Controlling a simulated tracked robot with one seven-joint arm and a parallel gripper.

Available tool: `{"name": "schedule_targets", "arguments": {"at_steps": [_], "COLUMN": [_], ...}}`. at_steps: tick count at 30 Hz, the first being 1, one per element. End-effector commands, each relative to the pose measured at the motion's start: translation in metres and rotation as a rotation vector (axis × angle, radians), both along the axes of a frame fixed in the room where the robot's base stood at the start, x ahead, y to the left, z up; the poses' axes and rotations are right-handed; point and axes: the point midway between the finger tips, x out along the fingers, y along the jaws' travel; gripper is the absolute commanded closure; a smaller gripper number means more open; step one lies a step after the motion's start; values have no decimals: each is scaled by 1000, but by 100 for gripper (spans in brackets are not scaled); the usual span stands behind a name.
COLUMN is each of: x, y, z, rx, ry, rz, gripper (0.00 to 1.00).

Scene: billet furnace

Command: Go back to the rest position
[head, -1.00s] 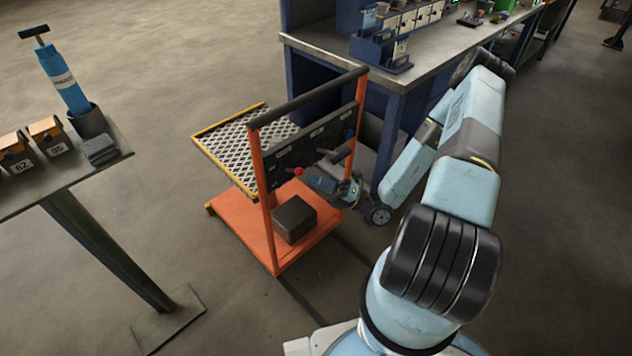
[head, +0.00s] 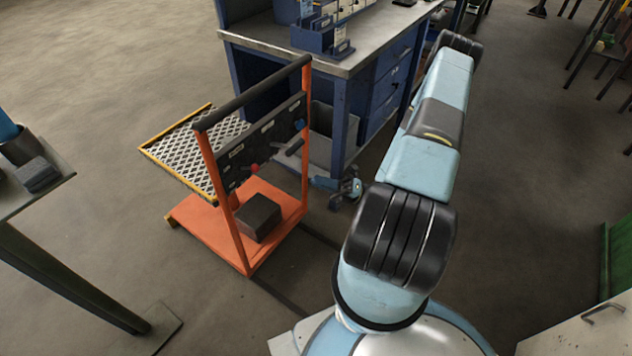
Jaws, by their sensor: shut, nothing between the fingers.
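My arm reaches up and away on the right side of the head view, then folds down behind its own links. My gripper (head: 322,182) shows small and low beyond the orange cart, just right of its right post. It is shut and empty, and apart from the cart's control panel (head: 262,140). The fingertips are too small to make out well. Part of my wrist is hidden behind my upper arm.
The orange cart (head: 205,228) has a mesh platform (head: 190,150), a black handle bar (head: 250,92) and a dark block (head: 258,216) on its base. A blue workbench (head: 365,55) stands behind. A table (head: 40,190) is at left, a white-topped cabinet (head: 585,335) at lower right.

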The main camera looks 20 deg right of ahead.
Motion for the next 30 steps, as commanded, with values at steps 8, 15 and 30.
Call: {"name": "schedule_targets", "arguments": {"at_steps": [8, 15, 30], "x": [0, 1, 2], "y": [1, 2, 10], "z": [0, 3, 69], "rx": [0, -15, -341], "ry": [1, -13, -337], "rz": [1, 13, 250], "gripper": [100, 100, 100]}}
